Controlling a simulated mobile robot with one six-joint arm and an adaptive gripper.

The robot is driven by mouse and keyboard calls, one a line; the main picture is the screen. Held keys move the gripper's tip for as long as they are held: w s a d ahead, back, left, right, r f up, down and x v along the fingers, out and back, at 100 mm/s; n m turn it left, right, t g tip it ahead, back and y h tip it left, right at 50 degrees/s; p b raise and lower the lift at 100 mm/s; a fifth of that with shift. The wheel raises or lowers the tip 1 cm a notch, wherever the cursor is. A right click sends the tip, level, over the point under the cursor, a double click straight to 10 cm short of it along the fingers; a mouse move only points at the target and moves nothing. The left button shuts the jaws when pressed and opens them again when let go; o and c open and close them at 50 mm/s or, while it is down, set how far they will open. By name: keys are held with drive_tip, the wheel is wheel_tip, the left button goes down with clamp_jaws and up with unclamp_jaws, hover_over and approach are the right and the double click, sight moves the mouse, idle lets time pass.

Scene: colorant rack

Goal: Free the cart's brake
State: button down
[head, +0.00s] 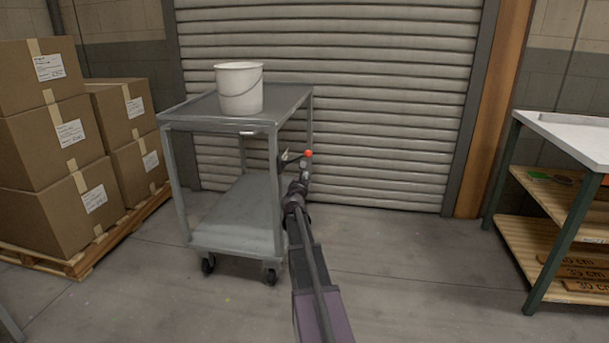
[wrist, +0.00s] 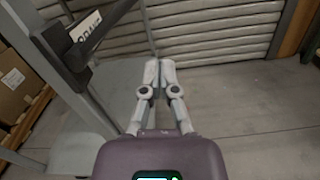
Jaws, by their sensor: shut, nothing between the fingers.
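The grey two-shelf cart (head: 215,219) stands in front of the roller shutter. A dark bracket with a white, partly legible label (wrist: 86,27) is at upper left there, apart from the fingers. The red knob does not show in that view.
A white bucket (head: 239,88) stands on the cart's top shelf. Stacked cardboard boxes (head: 52,150) on a pallet (head: 75,262) are at left. A workbench (head: 570,130) with wooden shelves is at right. The floor between cart and bench is clear.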

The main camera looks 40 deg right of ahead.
drive_tip(key=v, duration=0.8)
drive_tip(key=shift+s+a, duration=0.25)
drive_tip(key=shift+r, duration=0.1)
drive_tip(key=s+a+f+m+g+y+p, duration=0.2)
drive_tip(key=s+a+f+m+g+y, duration=0.4)
drive_tip(key=a, duration=0.8)
drive_tip(key=s+a+f+m+g+y+p, duration=0.1)
drive_tip(key=s+a+f+m+g+y, duration=0.15)
drive_tip(key=s+a+m, duration=0.95)
drive_tip(key=s+a+f+m+g+y+p, duration=0.3)
drive_tip(key=a+f+m+y, duration=0.35)
drive_tip(key=a, duration=1.05)
wheel_tip(320, 180, up, 38)
drive_tip(key=p, duration=3.6)
drive_tip(key=shift+w+a+h, duration=0.2)
drive_tip(key=shift+w+h, duration=0.05)
drive_tip(key=shift+h, duration=0.15)
drive_tip(key=shift+g, duration=0.25)
